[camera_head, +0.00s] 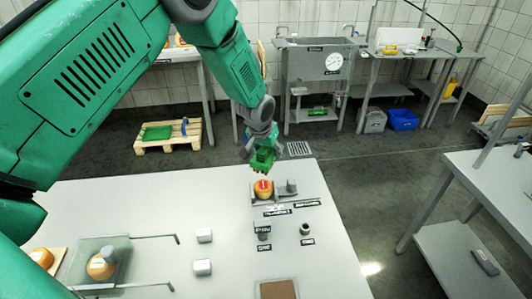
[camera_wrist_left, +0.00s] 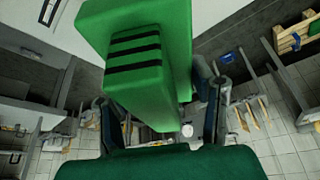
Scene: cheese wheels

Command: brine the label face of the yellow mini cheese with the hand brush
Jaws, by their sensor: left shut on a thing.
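My left gripper (camera_head: 260,148) is shut on a green block-shaped thing, which looks like the hand brush (camera_head: 262,160). In the left wrist view the green hand brush (camera_wrist_left: 135,55) fills the upper middle, with black stripes on its side, between the finger links. A small orange-yellow cheese (camera_head: 264,191) with a red mark on top sits on a grey holder on the white table, just below the brush. Whether brush and cheese touch cannot be told. My right gripper is in neither view.
Beside the cheese is a grey block (camera_head: 292,186). Black labels and small dark cups (camera_head: 306,229) stand nearer. Two pale blocks (camera_head: 204,235) lie at the middle. Other orange cheeses (camera_head: 41,257) are at the left front, one behind a clear panel. A brown mat (camera_head: 278,290) is at the front edge.

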